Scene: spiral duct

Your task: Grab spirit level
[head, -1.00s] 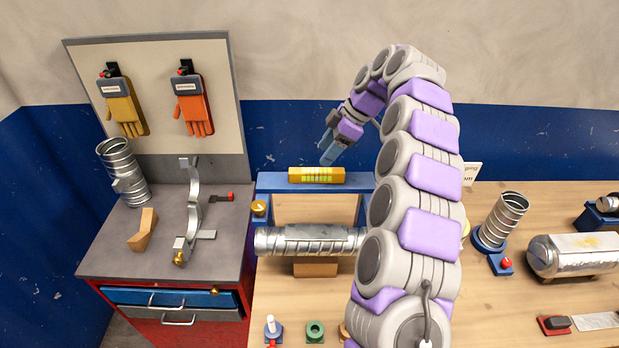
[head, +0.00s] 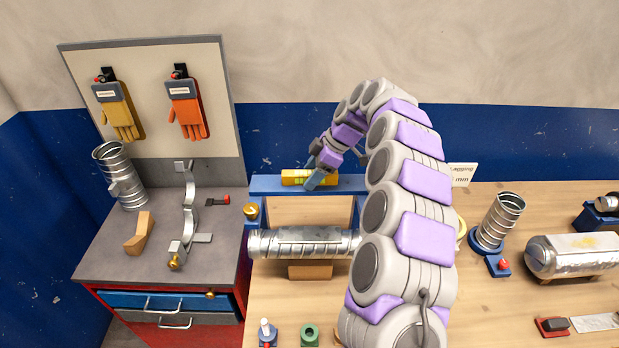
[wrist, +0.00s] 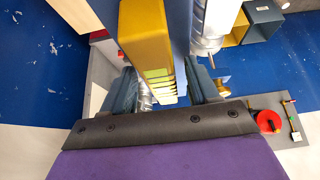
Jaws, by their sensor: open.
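The yellow spirit level (head: 296,177) lies along the top of the blue frame (head: 265,186) at the back of the workbench. My gripper (head: 314,176) has come down at its right half, and my fingers hide part of it in the head view. In the wrist view, the spirit level (wrist: 146,45) runs between the two blue fingers of my gripper (wrist: 163,88). The fingers stand apart, one on each side of it. Small gaps seem to show, but I cannot tell whether either finger touches it.
The wall (head: 290,132) is close behind. A grey-topped cabinet (head: 150,235) with a clamp stands to the left. An upright duct (head: 498,221) is to the right.

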